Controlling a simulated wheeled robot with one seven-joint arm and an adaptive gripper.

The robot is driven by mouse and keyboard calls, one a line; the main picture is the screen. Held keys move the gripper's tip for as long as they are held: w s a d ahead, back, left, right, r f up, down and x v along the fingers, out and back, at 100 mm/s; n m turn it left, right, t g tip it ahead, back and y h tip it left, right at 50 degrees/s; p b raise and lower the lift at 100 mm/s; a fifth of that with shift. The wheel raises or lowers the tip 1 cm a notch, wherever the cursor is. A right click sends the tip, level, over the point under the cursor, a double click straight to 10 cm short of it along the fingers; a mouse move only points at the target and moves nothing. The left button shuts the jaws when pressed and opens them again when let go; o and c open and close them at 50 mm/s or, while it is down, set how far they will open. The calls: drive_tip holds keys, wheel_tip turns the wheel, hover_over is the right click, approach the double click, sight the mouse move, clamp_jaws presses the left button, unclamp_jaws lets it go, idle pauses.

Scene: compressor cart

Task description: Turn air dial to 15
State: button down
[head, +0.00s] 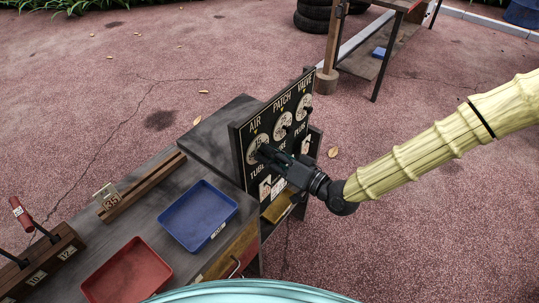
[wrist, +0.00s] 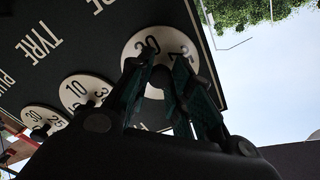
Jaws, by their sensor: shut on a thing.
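The black panel (head: 239,152) carries a row of white dials under the labels AIR, PATCH and VALVE. The AIR dial (head: 251,142) is the leftmost in the head view. My gripper (head: 264,153) reaches it from the right and is shut on its dark knob. In the wrist view, my gripper (wrist: 160,82) has its fingers on both sides of the knob of this white dial (wrist: 150,36). Numbers show beside the fingers, one looking like 30 and another partly covered. The fingers hide much of the dial face, and I cannot tell its exact setting.
The PATCH dial (head: 283,123) and VALVE dial (head: 305,103) sit close beside the AIR dial. A blue tray (head: 199,216) and a red tray (head: 127,272) lie on the cart top before the panel. A wooden rack (head: 143,187) holds a card marked 35.

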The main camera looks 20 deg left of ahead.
drive_tip(key=shift+f, duration=0.1)
drive_tip(key=c, duration=1.3)
unclamp_jaws()
drive_tip(key=shift+o, duration=0.2)
drive_tip(key=shift+d, duration=0.1)
drive_tip(key=v, duration=1.1)
drive_tip(key=shift+s+d, duration=0.15)
drive_tip(key=shift+d, duration=0.25)
